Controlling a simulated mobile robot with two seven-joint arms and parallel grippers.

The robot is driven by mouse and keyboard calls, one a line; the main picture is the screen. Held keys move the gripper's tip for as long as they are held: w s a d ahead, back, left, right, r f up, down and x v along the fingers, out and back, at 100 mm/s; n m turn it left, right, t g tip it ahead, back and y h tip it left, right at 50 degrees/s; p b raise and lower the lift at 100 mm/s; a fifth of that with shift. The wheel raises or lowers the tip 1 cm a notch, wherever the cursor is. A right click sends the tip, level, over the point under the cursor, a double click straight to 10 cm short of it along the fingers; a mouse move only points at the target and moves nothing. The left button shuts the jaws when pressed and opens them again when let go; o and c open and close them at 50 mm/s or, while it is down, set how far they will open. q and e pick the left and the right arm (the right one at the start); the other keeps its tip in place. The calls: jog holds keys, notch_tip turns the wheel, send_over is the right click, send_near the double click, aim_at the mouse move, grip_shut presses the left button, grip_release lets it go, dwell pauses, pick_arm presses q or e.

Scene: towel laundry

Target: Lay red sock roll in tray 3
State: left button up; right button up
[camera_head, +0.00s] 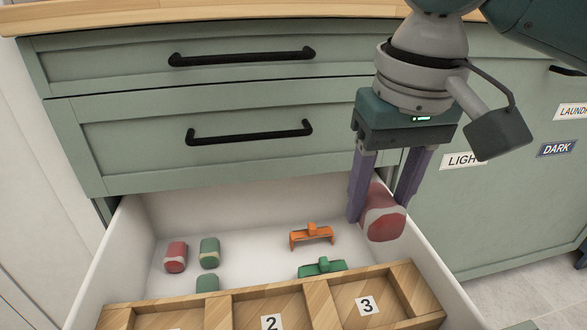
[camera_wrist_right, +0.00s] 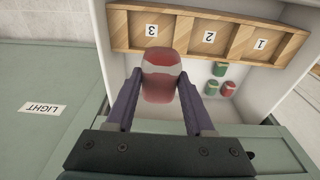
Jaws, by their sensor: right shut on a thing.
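A red sock roll (camera_head: 382,219) with a pale band is held between the purple fingers of my right gripper (camera_head: 382,205), above the right side of the open drawer. It also shows in the right wrist view (camera_wrist_right: 161,76), in front of tray 3. Tray 3 (camera_head: 403,291) is the rightmost visible compartment of the wooden divider in the head view. In the right wrist view tray 3 (camera_wrist_right: 122,29) is at the left and its floor looks empty. The roll is apart from the tray. My left gripper is not in view.
Another red roll (camera_head: 175,257), green rolls (camera_head: 209,252), an orange clip-like piece (camera_head: 312,236) and a green one (camera_head: 322,267) lie behind the divider. Tray 2 (camera_head: 270,321) is beside tray 3. The drawer's right wall (camera_head: 440,268) and the cabinet front (camera_head: 250,160) bound the space.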

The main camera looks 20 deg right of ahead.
notch_tip(320, 180, down, 13)
jog(key=b, duration=0.6)
jog(key=shift+r, duration=0.2)
notch_tip(320, 180, down, 4)
jog(key=shift+r+b, duration=0.1)
jog(key=shift+b, duration=1.05)
